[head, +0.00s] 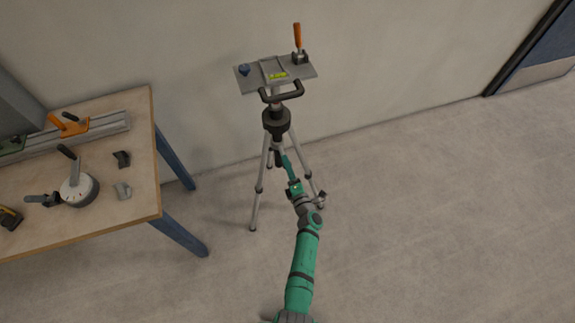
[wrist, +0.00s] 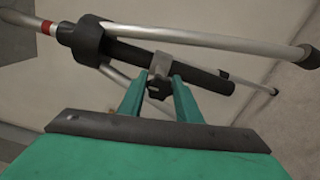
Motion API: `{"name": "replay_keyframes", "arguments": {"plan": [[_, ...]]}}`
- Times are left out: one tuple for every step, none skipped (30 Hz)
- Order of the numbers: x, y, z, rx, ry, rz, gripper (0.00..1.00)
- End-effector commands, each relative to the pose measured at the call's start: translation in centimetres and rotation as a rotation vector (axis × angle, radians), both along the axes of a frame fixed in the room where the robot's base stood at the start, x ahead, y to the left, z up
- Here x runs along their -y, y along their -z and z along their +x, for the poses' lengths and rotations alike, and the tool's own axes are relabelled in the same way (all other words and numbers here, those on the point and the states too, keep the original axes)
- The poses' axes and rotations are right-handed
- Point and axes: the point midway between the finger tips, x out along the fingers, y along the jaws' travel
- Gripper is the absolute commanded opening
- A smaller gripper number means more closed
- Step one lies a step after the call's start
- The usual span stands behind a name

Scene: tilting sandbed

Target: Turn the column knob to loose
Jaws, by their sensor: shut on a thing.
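The tripod (head: 275,122) stands against the wall, with a tilting plate (head: 250,80) on top. In the wrist view, its dark column knob (wrist: 158,90) sits below a small grey bracket (wrist: 161,62) on a black tube (wrist: 205,77). My gripper (wrist: 160,80) has its two green fingers on either side of the knob, shut on it. In the head view, my gripper (head: 284,158) reaches the tripod between its legs, below the black collar; the knob cannot be made out there. A red band (wrist: 45,27) shows on the silver column in the wrist view.
A wooden workbench (head: 110,205) stands at the left, holding a white round device (head: 80,190), a metal rail (head: 105,124) and small tools. The tripod's legs (head: 257,205) spread around my gripper. The floor on the right is clear, with a blue door (head: 535,55) beyond.

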Motion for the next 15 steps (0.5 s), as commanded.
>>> {"name": "replay_keyframes", "arguments": {"plan": [[-0.11,0.14,-0.12,-0.002,-0.003,-0.002,0.08],[-0.11,0.14,-0.12,-0.002,-0.003,-0.002,0.08],[-0.11,0.15,-0.12,-0.002,-0.003,-0.001,0.08],[-0.11,0.15,-0.12,-0.002,-0.003,-0.001,0.08],[-0.12,0.15,-0.12,-0.002,-0.003,-0.001,0.08],[-0.11,0.15,-0.12,-0.002,-0.003,-0.001,0.38],[-0.11,0.15,-0.12,-0.002,-0.003,-0.001,0.45],[-0.1,0.15,-0.12,-0.002,-0.002,-0.001,0.49],[-0.09,0.12,-0.1,-0.002,-0.002,-0.001,0.49],[-0.09,0.11,-0.09,-0.001,-0.002,0.0,0.49],[-0.07,0.1,-0.08,-0.001,-0.002,0.0,0.49],[-0.07,0.09,-0.07,-0.001,-0.001,0.0,0.49],[-0.06,0.09,-0.06,-0.001,-0.001,0.0,0.49],[-0.05,0.07,-0.06,-0.001,-0.001,0.0,0.49],[-0.04,0.07,-0.06,-0.001,-0.001,0.0,0.49]]}}
